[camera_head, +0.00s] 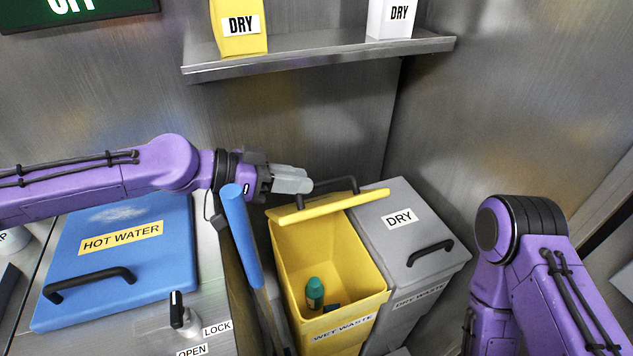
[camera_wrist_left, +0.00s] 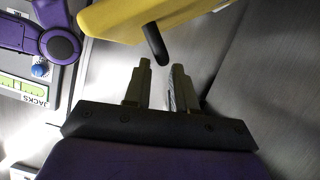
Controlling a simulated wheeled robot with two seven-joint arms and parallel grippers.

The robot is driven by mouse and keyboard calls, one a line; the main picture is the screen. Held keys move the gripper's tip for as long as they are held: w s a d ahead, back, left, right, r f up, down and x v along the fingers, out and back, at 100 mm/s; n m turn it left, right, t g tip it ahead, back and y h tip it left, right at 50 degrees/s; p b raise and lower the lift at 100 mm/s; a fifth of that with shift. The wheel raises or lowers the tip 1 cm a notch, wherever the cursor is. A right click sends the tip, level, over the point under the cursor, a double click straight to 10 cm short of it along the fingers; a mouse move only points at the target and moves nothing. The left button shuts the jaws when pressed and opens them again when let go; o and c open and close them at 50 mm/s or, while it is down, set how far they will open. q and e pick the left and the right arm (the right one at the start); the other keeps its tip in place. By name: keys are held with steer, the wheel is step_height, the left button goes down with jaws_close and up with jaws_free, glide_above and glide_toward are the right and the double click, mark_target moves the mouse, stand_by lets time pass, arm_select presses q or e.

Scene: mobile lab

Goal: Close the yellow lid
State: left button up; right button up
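The yellow lid (camera_head: 335,206) stands raised at the back of the open yellow wet waste bin (camera_head: 340,298), seen nearly edge-on. Its dark handle (camera_head: 340,181) shows behind it. My left gripper (camera_head: 308,185) is just left of the handle, behind the raised lid. In the left wrist view the lid (camera_wrist_left: 130,15) is at the top and its handle (camera_wrist_left: 155,44) is just beyond the fingertips of my left gripper (camera_wrist_left: 160,66). Its fingers are apart with nothing between them. My right arm is at the right of the head view; its gripper is out of view.
A green-capped bottle (camera_head: 314,292) lies inside the yellow bin. The grey dry waste bin (camera_head: 400,222) with a closed lid adjoins it on the right. A blue pole (camera_head: 241,235) stands left of the bin, near the blue hot water lid (camera_head: 120,250). A metal shelf (camera_head: 320,60) is above.

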arm_select(q)
steer(key=v, duration=0.5)
